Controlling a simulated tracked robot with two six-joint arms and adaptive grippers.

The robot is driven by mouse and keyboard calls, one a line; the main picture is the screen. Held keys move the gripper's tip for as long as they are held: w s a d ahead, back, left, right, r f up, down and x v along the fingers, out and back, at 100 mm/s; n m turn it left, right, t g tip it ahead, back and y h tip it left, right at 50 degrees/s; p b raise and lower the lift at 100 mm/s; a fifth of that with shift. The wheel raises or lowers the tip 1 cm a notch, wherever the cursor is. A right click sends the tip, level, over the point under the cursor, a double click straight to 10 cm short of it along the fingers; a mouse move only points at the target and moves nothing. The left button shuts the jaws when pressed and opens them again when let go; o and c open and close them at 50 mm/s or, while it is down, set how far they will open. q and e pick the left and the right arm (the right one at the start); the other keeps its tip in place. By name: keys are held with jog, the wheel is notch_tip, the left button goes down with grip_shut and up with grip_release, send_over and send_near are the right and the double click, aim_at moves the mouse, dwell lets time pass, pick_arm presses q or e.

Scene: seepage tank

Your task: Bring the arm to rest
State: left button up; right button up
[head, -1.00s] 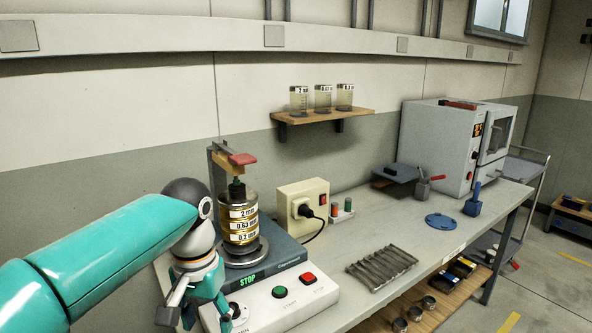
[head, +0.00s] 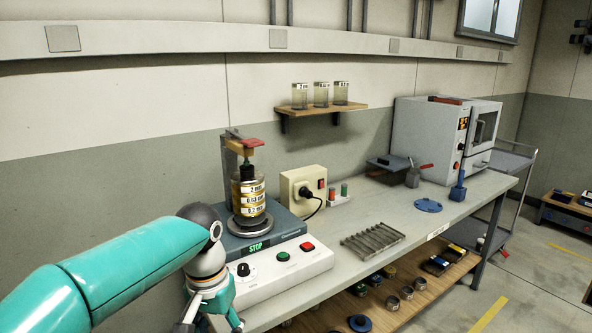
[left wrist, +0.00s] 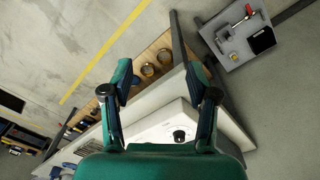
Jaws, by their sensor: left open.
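My left gripper (head: 213,318) is low at the near left end of the bench, in front of the white control panel (head: 262,282). In the left wrist view its two fingers (left wrist: 160,95) are spread apart with nothing between them. The panel's black knob (left wrist: 179,135) shows beyond the fingers there. My teal left arm comes in from the left of the head view. My right gripper is in neither view.
The grey bench (head: 385,215) carries a socket box (head: 302,188), a metal rack (head: 372,240) and an oven (head: 440,140). Several jars (head: 392,303) stand on the lower shelf.

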pick_arm(q)
jog(key=s+d+f+h, duration=0.1)
jog(key=s+f, duration=0.1)
jog(key=f, duration=1.1)
jog(key=s+d+f+h, duration=0.1)
jog(key=s+f+h, duration=0.15)
jog(key=f, duration=1.05)
jog(key=s+f+n, duration=0.4)
jog(key=s+f, duration=0.7)
jog(key=s, duration=0.5)
jog(key=shift+s+a+f+t+p, duration=0.2)
jog(key=shift+a+f+t+p, duration=0.05)
jog(key=shift+a+t+p, duration=0.05)
